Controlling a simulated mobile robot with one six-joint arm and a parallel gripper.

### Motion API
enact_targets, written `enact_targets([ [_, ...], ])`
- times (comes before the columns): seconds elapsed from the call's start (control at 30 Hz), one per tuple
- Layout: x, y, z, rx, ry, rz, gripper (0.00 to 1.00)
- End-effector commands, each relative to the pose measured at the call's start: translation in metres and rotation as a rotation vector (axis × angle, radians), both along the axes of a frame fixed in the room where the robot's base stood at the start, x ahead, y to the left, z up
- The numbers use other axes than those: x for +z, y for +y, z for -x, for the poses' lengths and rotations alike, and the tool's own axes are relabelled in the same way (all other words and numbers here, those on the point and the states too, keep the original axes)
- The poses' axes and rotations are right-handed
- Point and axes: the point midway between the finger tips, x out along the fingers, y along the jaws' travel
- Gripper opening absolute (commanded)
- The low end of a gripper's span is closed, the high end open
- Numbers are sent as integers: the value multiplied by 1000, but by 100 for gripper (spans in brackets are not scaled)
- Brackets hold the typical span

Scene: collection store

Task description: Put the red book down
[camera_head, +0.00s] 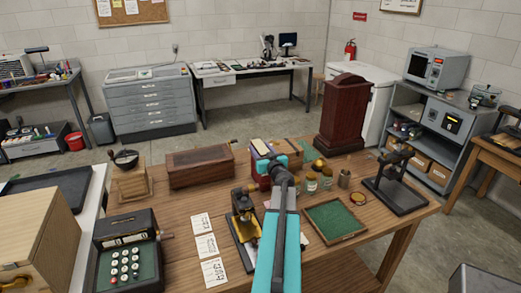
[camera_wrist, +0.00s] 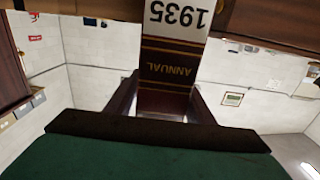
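The red book (camera_head: 263,180) is upright at the end of my arm, over the back middle of the wooden table (camera_head: 180,250). In the wrist view, which is upside down, its dark red spine (camera_wrist: 168,72) fills the middle, with gold lines, the word ANNUAL and a white 1935 label. My gripper (camera_head: 272,166) has a finger on each side of the book, and the fingers appear closed on it. The fingers also show in the wrist view (camera_wrist: 165,98). My arm partly hides the book in the head view, and I cannot tell whether its bottom touches anything.
A long wooden box (camera_head: 200,168) stands left of the book, and a tall dark wooden case (camera_head: 342,112) to the right. Paper cards (camera_head: 206,245) lie in front.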

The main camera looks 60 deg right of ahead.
Motion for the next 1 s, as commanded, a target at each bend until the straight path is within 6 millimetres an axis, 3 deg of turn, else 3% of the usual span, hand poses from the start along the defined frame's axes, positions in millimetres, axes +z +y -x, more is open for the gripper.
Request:
enact_targets([
  [0.47,2,1,1,0,1,1,56],
  [1.0,2,26,37,-2,0,0,56],
])
